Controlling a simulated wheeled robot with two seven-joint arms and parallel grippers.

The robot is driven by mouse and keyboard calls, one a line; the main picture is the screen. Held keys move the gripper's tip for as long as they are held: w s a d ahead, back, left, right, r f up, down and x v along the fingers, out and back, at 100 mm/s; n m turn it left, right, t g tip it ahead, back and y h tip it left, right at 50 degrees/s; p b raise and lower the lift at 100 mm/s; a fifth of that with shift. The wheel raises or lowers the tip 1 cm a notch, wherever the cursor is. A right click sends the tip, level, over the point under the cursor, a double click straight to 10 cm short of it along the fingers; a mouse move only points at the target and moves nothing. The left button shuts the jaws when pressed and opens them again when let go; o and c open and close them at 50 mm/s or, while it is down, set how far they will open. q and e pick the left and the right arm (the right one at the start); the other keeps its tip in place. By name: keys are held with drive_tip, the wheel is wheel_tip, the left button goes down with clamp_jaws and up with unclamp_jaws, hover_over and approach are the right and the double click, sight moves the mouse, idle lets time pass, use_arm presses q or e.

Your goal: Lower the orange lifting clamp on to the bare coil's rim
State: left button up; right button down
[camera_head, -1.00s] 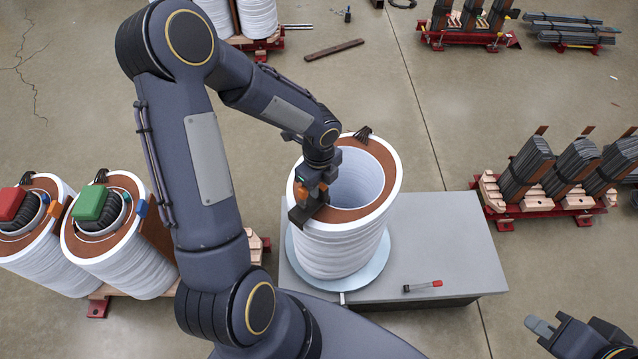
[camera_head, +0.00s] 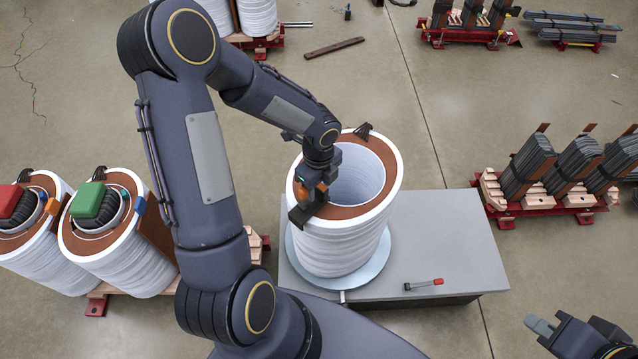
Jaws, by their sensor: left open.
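The bare coil (camera_head: 342,240), a white wound cylinder with a brown top rim, stands upright on a round plate on the grey table. The orange clamp (camera_head: 322,191) is small and partly hidden by my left gripper (camera_head: 316,196), at the near left part of the coil's rim. A dark block (camera_head: 302,213) there overlaps the rim in the picture. My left gripper is open around the clamp; its fingertips are mostly hidden. Whether the clamp touches the rim cannot be told. My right gripper (camera_head: 572,330) is at the bottom right corner, partly cut off and away from the coil.
Two coils with a green block (camera_head: 88,200) and a red block (camera_head: 10,200) stand at left. Dark core stacks (camera_head: 530,165) rest on a red rack at right.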

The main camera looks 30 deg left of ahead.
use_arm(q)
drive_tip(key=shift+r, duration=3.95)
